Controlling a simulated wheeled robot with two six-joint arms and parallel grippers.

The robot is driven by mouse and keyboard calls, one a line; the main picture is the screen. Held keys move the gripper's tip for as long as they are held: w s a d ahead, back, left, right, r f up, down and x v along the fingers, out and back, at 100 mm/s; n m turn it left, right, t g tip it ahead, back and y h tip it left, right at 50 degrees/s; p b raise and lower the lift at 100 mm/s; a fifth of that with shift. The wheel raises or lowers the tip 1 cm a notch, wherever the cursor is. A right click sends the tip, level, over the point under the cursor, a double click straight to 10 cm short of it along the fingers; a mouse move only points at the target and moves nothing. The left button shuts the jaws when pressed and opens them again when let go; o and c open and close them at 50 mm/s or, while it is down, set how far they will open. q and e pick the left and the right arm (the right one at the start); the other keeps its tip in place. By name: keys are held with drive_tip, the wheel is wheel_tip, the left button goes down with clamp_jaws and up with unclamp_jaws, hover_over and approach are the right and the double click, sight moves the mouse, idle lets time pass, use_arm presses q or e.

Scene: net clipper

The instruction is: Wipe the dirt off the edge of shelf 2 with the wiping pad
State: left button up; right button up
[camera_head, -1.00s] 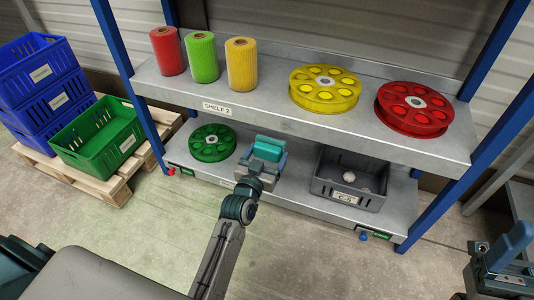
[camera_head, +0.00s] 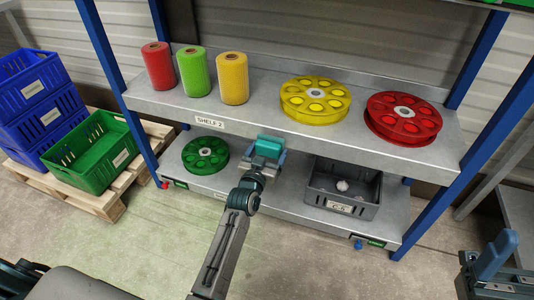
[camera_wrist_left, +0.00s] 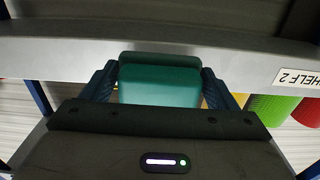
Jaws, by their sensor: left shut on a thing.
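My left gripper (camera_head: 263,158) is shut on the teal wiping pad (camera_head: 268,147), just below the front edge of shelf 2 (camera_head: 345,153). In the left wrist view the pad (camera_wrist_left: 160,82) sits between the two fingers, close to the grey shelf edge (camera_wrist_left: 60,58). I cannot tell whether it touches the edge. The "SHELF 2" label (camera_head: 210,121) is on the edge to the left of the pad in the head view. I cannot make out any dirt on the visible edge; the pad and gripper hide part of it.
Shelf 2 holds red, green and yellow rolls (camera_head: 196,72), a yellow reel (camera_head: 316,98) and a red reel (camera_head: 403,118). The lower shelf has a green reel (camera_head: 205,155) and a grey bin (camera_head: 343,187).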

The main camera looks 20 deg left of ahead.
use_arm(q)
drive_tip(key=shift+w, duration=1)
idle(0.4)
drive_tip(key=shift+d, duration=0.1)
drive_tip(key=shift+s+d+p, duration=0.15)
drive_tip(key=shift+d+p, duration=0.2)
drive_tip(key=shift+d, duration=1.55)
drive_tip(key=shift+r, duration=0.1)
drive_tip(key=shift+w+a+r, duration=0.1)
drive_tip(key=shift+w+a, duration=0.1)
drive_tip(key=shift+a, duration=0.8)
drive_tip(key=shift+w+a+r, duration=0.1)
drive_tip(key=shift+w+a, duration=0.05)
drive_tip(key=shift+a, duration=0.8)
